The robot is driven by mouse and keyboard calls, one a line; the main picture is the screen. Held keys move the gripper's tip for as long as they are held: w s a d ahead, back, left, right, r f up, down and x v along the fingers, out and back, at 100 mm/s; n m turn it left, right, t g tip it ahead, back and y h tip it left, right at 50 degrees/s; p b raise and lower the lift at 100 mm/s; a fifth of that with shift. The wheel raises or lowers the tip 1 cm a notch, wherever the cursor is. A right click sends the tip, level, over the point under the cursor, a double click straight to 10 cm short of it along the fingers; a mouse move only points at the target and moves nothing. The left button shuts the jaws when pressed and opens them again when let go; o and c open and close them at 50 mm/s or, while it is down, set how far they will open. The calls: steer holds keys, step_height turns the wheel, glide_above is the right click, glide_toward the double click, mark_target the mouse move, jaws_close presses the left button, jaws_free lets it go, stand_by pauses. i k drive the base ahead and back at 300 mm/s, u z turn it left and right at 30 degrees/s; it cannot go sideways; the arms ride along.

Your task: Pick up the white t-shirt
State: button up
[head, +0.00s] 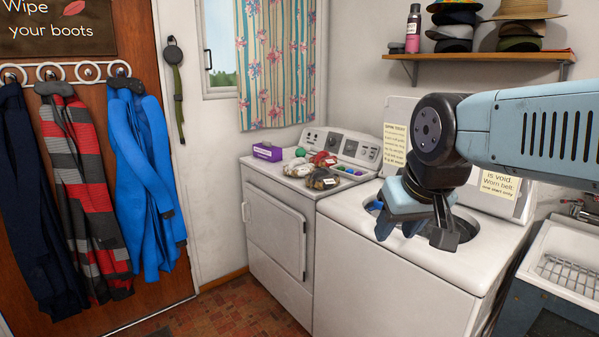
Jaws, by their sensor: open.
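I cannot make out a white t-shirt in the head view. My gripper (418,228) is open and points down over the round opening (467,226) of the top-loading washing machine (375,268). The gripper and wrist cover much of that opening. A bit of blue (374,206) shows at the opening's left side; I cannot tell what it is. The inside of the drum is mostly hidden.
The washer's lid (400,110) stands raised, with paper notes on it. A dryer (272,235) to the left bears a purple box (267,151) and several small items. A sink (570,262) stands at right. Jackets (145,185) hang at left. A shelf (480,58) holds hats.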

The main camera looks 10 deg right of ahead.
mark_target(298, 167)
steer(key=u, duration=0.55)
steer(key=k, duration=1.3)
steer(key=u, duration=0.75)
steer(key=i, duration=2.85)
steer(key=z, duration=0.7)
steer(key=i, duration=1.05)
steer(key=z, duration=0.85)
steer(key=i, duration=0.8)
steer(key=z, duration=0.75)
